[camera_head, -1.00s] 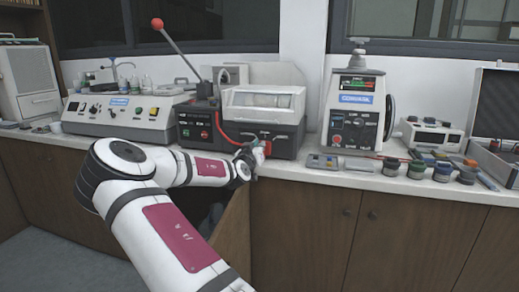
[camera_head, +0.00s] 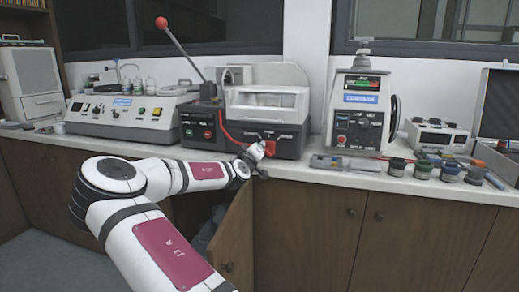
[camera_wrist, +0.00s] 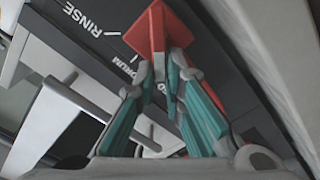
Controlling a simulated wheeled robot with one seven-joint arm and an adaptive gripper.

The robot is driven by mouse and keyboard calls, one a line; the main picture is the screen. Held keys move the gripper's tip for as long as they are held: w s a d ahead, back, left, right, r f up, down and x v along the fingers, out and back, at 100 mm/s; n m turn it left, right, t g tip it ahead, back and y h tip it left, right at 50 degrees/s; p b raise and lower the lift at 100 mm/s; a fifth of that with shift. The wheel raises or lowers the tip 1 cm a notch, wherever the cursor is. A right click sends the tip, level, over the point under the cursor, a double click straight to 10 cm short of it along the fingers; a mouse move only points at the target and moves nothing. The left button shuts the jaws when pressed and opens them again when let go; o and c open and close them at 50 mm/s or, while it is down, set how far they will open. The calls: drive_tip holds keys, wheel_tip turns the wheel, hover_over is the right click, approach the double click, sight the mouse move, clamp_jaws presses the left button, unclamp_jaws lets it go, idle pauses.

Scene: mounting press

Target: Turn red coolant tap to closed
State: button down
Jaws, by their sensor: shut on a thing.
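The red coolant tap (camera_head: 270,147) sits low on the front of the dark machine (camera_head: 292,142) at the middle of the bench. In the wrist view the red tap (camera_wrist: 155,32) is large at the top, on a dark panel with the white word RINSE and a second, partly covered label. My gripper (camera_head: 260,152) reaches it from the front left. In the wrist view my gripper (camera_wrist: 168,66), with grey tips and teal fingers, is shut on the tap's near end. The tips hide part of the tap.
A long lever with a red ball (camera_head: 161,22) rises left of the machine. A red hose (camera_head: 226,130) hangs in front of it. A white instrument (camera_head: 358,112) and several small jars (camera_head: 423,169) stand to the right. A cabinet door (camera_head: 236,240) stands open below.

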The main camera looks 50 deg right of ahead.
drive_tip(key=shift+s+d, duration=0.15)
drive_tip(key=shift+s, duration=0.15)
drive_tip(key=c, duration=1.7)
unclamp_jaws()
drive_tip(key=shift+w, duration=0.1)
drive_tip(key=shift+a, duration=0.2)
drive_tip(key=v, duration=1.1)
drive_tip(key=shift+a, duration=0.35)
